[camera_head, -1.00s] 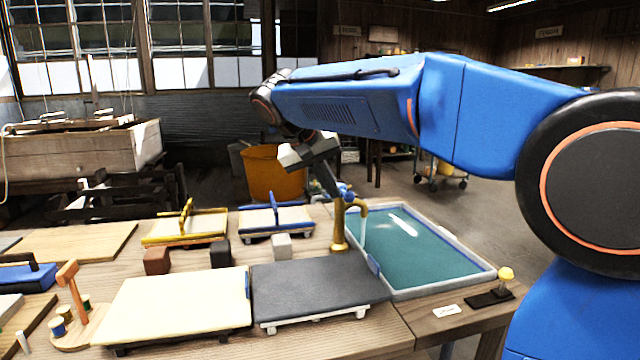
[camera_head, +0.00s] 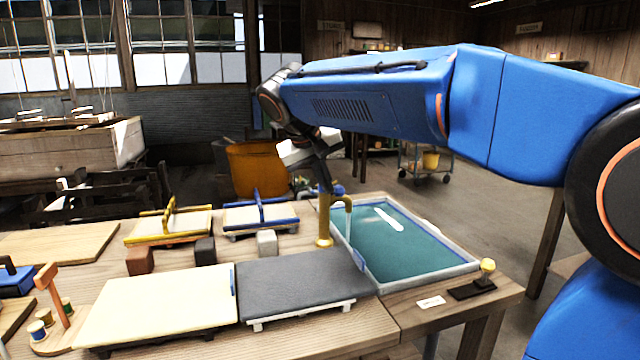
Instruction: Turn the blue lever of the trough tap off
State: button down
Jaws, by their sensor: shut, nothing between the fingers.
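The brass tap (camera_head: 324,225) stands at the left edge of the trough (camera_head: 440,283), which holds green-blue water. Its spout curves to the right, and a thin pale stream seems to fall from it. A small part of the blue lever (camera_head: 338,189) shows at the top of the tap. The rest of the lever is hidden by my gripper or too small to make out. My gripper (camera_head: 327,187) points down at the tap top, right beside the lever, with its fingers shut and empty. I cannot tell whether it touches the lever.
A grey-topped mould (camera_head: 305,282) and a cream one (camera_head: 160,305) lie left of the trough. A blue-handled frame (camera_head: 260,216) and a grey block (camera_head: 267,242) stand left of the tap. A yellow knob (camera_head: 488,266) stands at the trough's front right corner.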

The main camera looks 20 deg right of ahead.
aim_at(344, 191)
jog(key=d+n, duration=0.1)
jog(key=d+n+t+y, duration=0.1)
jog(key=d+n, duration=0.1)
jog(key=shift+s+n, duration=0.2)
jog(key=shift+n, duration=0.1)
jog(key=shift+w+d, duration=0.2)
jog(key=shift+d, duration=0.65)
